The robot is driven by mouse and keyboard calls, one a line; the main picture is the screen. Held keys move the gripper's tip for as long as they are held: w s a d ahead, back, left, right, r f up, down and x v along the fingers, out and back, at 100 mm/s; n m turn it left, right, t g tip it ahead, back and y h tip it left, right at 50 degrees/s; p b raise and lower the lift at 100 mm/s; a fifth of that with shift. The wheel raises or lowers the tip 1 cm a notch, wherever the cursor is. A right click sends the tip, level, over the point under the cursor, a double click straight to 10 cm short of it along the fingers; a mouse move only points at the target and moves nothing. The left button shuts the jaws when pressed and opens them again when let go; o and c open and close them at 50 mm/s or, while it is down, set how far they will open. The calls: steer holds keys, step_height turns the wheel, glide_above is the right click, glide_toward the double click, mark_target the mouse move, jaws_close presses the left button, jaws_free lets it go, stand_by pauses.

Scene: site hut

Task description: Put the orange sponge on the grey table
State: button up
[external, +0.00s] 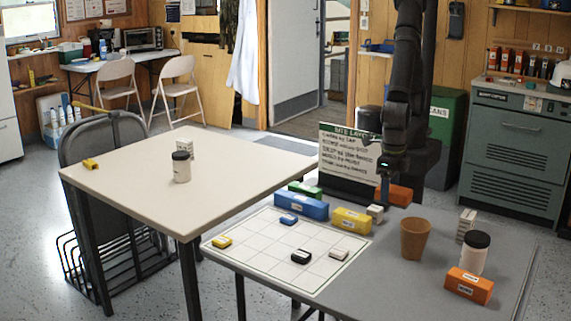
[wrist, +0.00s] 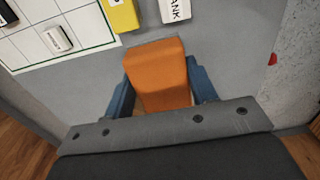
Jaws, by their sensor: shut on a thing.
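A plain orange block, which looks like the orange sponge (external: 395,195), is between the fingers of my gripper (external: 384,184) at the far side of the grey table (external: 385,278). In the wrist view the orange sponge (wrist: 160,75) fills the space between the two blue fingers, and my gripper (wrist: 161,92) is shut on it. The grey table (wrist: 225,62) shows below and around it. I cannot tell whether the sponge touches the tabletop. A second orange block (external: 469,286), with a white label, lies at the table's near right.
A yellow block (external: 351,220), a small white block (external: 375,212) and a blue block (external: 300,205) stand close by. A white grid mat (external: 320,270) holds small blocks. A brown cup (external: 415,240) and a black-lidded jar (external: 474,254) stand right. A cream table (external: 130,175) adjoins left.

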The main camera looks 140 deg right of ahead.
steer(key=s+a+n, duration=0.9)
steer(key=s+n, duration=0.3)
steer(key=n, duration=0.7)
steer(key=shift+s+d+f, duration=0.1)
steer(key=shift+f, duration=2.3)
steer(key=shift+d+f, duration=0.1)
steer(key=shift+f, duration=2.25)
steer(key=shift+f, duration=0.1)
steer(key=o, duration=1)
steer(key=shift+c, duration=0.2)
step_height(320, 180, up, 12)
